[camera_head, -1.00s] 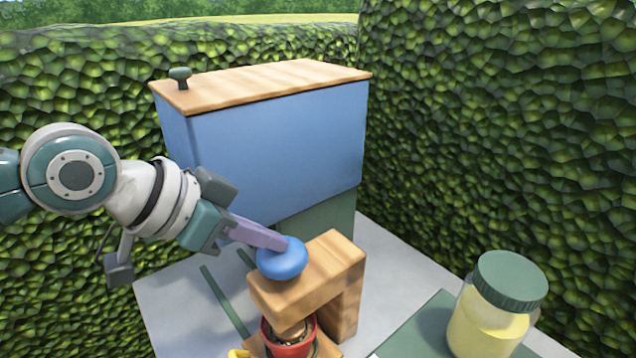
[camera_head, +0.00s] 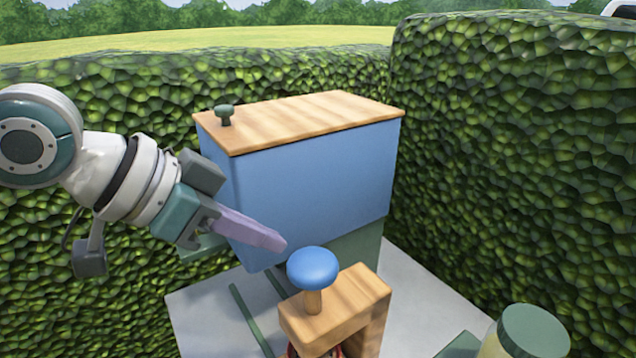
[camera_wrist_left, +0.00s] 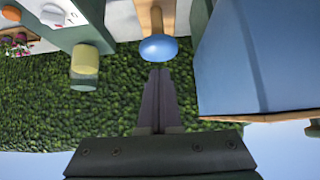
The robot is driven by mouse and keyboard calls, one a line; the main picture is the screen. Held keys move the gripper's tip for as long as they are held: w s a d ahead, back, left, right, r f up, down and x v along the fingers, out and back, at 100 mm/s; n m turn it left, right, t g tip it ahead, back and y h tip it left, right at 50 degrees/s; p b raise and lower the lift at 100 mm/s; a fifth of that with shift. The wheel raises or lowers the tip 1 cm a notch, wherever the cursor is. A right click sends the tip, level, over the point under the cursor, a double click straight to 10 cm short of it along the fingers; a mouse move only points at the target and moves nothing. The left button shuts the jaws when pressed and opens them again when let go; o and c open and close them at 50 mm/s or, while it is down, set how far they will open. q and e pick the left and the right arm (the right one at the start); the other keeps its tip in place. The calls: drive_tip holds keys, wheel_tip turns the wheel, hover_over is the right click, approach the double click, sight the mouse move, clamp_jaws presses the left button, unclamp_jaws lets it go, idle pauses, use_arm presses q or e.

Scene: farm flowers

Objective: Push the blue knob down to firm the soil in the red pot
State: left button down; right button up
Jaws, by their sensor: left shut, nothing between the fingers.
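The blue knob (camera_head: 314,268) stands raised on a wooden post above the wooden press frame (camera_head: 350,305). A length of the post shows between knob and frame. Only a sliver of the red pot (camera_head: 291,350) shows under the frame at the bottom edge; its soil is out of sight. My left gripper (camera_head: 280,246) is shut and empty, its purple fingers pointing down to the right. Its tips are just up and left of the knob, seemingly apart from it. In the left wrist view the knob (camera_wrist_left: 158,48) lies just beyond the fingertips (camera_wrist_left: 158,72). My right gripper is not in view.
A blue box with a wooden lid (camera_head: 310,118) and green handle stands behind the frame. A green-lidded jar (camera_head: 533,332) is at lower right. Hedges (camera_head: 520,180) close off the back and right.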

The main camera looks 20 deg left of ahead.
use_arm(q)
drive_tip(key=shift+v, duration=1.85)
drive_tip(key=s+d+f, duration=0.5)
drive_tip(key=s, duration=0.2)
drive_tip(key=s+a+f+n+g+y, duration=0.2)
drive_tip(key=s+n+y, duration=0.1)
drive_tip(key=s, duration=0.3)
drive_tip(key=s+a+f+n+g+y, duration=0.1)
drive_tip(key=s+a+n+y, duration=0.1)
drive_tip(key=s, duration=0.3)
wheel_tip(320, 180, up, 30)
drive_tip(key=s+a+p, duration=0.1)
drive_tip(key=p, duration=2.9)
drive_tip(key=shift+n, duration=0.3)
drive_tip(key=shift+s, duration=0.15)
